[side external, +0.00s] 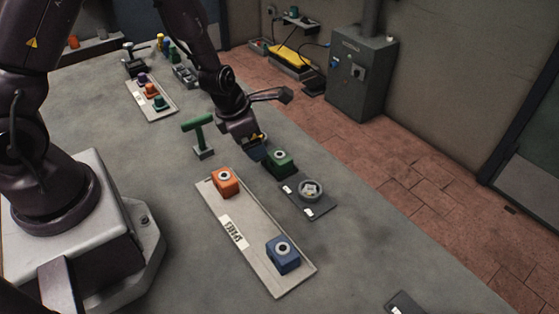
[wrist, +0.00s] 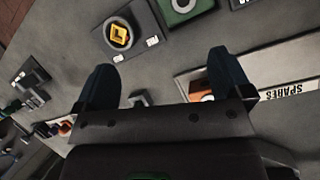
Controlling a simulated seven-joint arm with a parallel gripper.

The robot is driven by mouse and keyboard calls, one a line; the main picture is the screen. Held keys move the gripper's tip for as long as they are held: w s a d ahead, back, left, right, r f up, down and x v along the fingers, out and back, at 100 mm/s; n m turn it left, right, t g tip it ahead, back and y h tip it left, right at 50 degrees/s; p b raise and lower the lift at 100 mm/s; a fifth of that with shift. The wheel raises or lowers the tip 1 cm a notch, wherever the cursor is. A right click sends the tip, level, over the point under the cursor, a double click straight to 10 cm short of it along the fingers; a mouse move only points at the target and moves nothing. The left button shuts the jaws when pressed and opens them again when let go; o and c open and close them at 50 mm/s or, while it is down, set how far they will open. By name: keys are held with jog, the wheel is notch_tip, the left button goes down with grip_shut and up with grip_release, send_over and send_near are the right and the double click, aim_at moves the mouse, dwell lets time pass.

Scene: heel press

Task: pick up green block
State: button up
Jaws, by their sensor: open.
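The green block (side external: 281,163) sits on the grey table, close to the dark plate with a round fitting, with a pale ring on its top. My gripper (side external: 256,149) is just to the left of it and slightly above in the side view; the exact gap is hard to judge. In the wrist view my gripper (wrist: 160,62) has its two dark fingers spread apart with nothing between them. The green block (wrist: 186,8) shows at the top edge there, beyond the fingertips and partly cut off.
A spares tray (side external: 236,240) holds an orange block (side external: 225,183) and a blue block (side external: 284,254). A dark plate (side external: 318,207) bears a round fitting (side external: 311,190). A green T-handle (side external: 198,135) stands left of my gripper. A farther tray (side external: 151,106) carries small coloured pieces.

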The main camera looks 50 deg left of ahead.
jog(key=d+t, duration=0.1)
jog(key=d, duration=0.1)
jog(key=d+f+t, duration=0.1)
jog(key=d, duration=0.5)
jog(key=shift+s+d+f+t+h, duration=0.1)
jog(key=shift+d+f+t+h, duration=0.05)
jog(key=shift+f+t+h, duration=0.2)
notch_tip(320, 180, up, 18)
jog(key=s+a+r+n+t+y, duration=0.1)
jog(key=a+n+t+y, duration=0.1)
jog(key=n+t+y, duration=0.45)
jog(key=n+g+h, duration=0.1)
jog(key=n, duration=0.1)
send_near(279, 156)
jog(key=x, duration=0.3)
jog(key=shift+w+a+f, duration=0.15)
jog(key=shift+w, duration=0.2)
jog(key=x, duration=0.6)
jog(key=shift+w+f, duration=0.1)
jog(key=shift+w, duration=0.1)
jog(key=c, duration=1.1)
